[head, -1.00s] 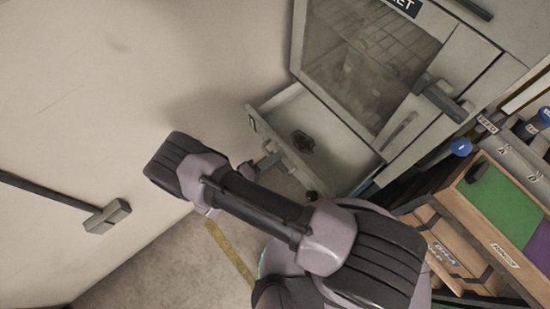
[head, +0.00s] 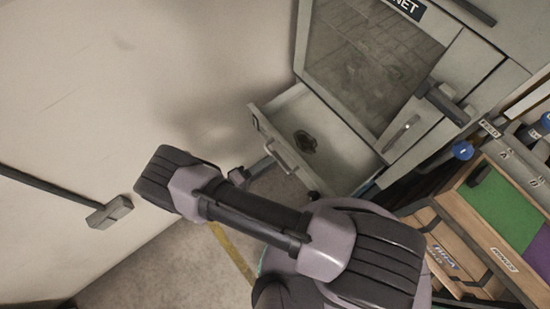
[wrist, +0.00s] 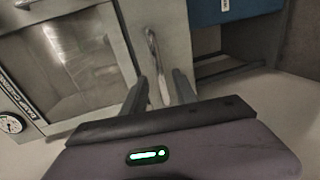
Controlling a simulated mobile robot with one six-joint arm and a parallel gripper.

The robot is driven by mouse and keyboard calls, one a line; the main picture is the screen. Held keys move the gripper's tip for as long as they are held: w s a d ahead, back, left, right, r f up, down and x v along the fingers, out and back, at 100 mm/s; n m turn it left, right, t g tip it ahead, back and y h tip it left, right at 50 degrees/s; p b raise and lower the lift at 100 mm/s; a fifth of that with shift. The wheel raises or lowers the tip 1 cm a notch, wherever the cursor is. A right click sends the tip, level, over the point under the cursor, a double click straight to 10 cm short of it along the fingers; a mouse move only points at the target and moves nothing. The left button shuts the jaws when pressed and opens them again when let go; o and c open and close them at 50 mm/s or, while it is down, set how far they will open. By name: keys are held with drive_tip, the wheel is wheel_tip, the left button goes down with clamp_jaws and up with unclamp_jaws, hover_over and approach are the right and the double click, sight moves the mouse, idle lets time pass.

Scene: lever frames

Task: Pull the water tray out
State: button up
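The water tray (head: 340,165) is a pale grey drawer at the bottom of the cabinet. It stands pulled out, with a dark patch on its floor. Its bar handle (head: 284,158) is on the front panel and also shows in the wrist view (wrist: 153,55). My gripper (head: 254,173) is just in front of the handle, partly hidden behind my arm in the head view. In the wrist view my gripper (wrist: 160,88) is open, with its fingers apart on either side of the handle's near end. I see no finger touching the handle.
The cabinet (head: 440,140) has a glass door (head: 365,60) and a dark door handle (head: 443,103), and the door looks shut. A wooden organiser (head: 470,215) stands at the right. A bare wall (head: 100,90) and a grey lever (head: 110,212) are at the left.

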drive_tip(key=v, duration=1.3)
